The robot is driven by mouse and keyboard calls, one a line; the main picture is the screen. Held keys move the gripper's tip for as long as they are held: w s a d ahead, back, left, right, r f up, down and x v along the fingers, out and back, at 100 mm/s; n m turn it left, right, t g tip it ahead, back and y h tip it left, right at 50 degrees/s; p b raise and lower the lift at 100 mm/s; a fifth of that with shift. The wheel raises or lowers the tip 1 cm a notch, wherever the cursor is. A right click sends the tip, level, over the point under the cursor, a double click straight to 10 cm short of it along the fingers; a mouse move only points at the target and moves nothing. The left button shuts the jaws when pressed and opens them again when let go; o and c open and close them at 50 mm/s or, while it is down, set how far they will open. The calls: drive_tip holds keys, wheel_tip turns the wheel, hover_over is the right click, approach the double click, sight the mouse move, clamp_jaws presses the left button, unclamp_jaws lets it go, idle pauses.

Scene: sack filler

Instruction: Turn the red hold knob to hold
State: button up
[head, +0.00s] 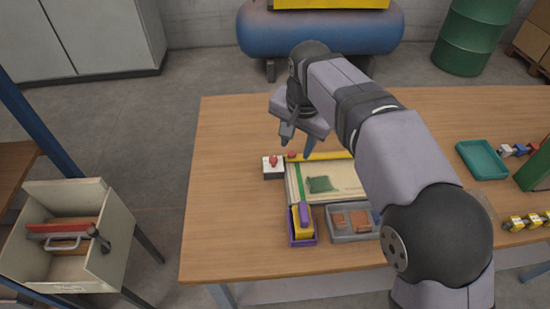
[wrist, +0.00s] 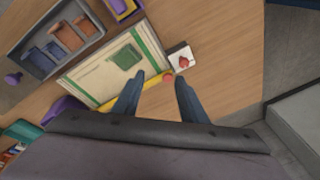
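A red knob (head: 273,160) sits on top of a small white box (head: 273,173) at the left of the work board. In the wrist view the red knob (wrist: 184,62) and white box (wrist: 181,51) lie just beyond the fingertips. My gripper (head: 298,143) is above the board's back edge, fingers apart and empty. The wrist view shows the open gripper (wrist: 158,79) too. I cannot tell the knob's setting.
The pale board (head: 345,180) carries a green piece (head: 321,184). In front are a purple bin (head: 302,239) and a grey tray (head: 346,238) with brown blocks. A teal tray (head: 482,160) stands at the right. The wooden table (head: 232,200) is clear left of the white box.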

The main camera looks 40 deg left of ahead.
sight(274, 159)
drive_tip(key=shift+w+a+f+n+y+p, duration=0.1)
drive_tip(key=shift+a+f+n+y+p, duration=0.25)
drive_tip(key=shift+a+f+n, duration=1.2)
drive_tip(key=shift+w+a+f+n+y+p, duration=0.1)
drive_tip(key=shift+a+f+n+y+p, duration=0.5)
drive_tip(key=shift+f+n, duration=1.55)
drive_tip(key=shift+w+a+f+n+y, duration=0.15)
drive_tip(key=shift+a+f+n, duration=1.2)
drive_tip(key=shift+n, duration=0.95)
drive_tip(key=shift+s, duration=0.1)
clamp_jaws()
